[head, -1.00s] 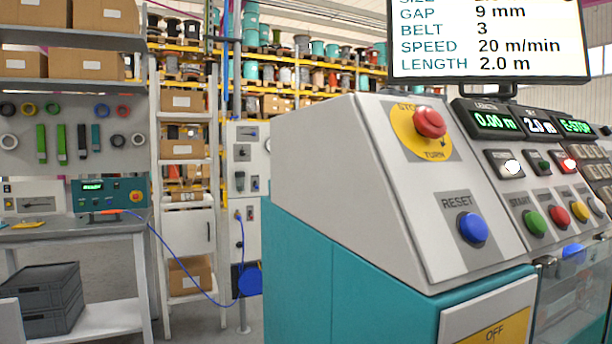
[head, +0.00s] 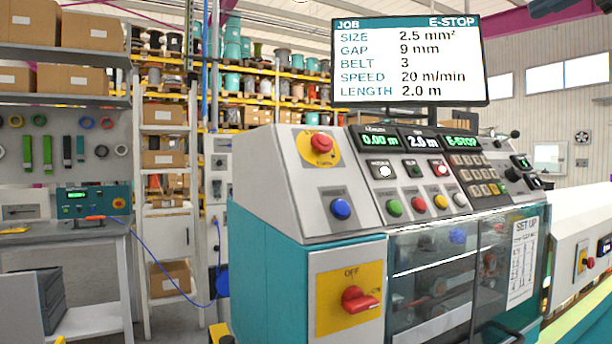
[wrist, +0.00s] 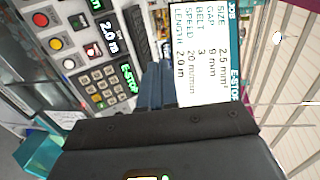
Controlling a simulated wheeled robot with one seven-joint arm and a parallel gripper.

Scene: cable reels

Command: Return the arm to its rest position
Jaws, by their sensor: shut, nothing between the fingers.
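My gripper (wrist: 158,70) shows in the wrist view as two blue-grey fingers lying side by side, shut and empty. It points toward the job screen (wrist: 208,55) and the button panel (wrist: 95,75), which appear turned on their side there. The fingers touch nothing that I can make out. In the head view my gripper cannot be made out; a dark shape at the top right edge is cut off and unclear.
The teal and grey machine (head: 280,255) stands close ahead, with a red stop button (head: 321,143), a red rotary switch (head: 360,299) and clear front doors (head: 430,275). Its screen (head: 410,62) rises above it and reads E-STOP. A bench (head: 80,232) and a shelf rack (head: 165,200) stand left.

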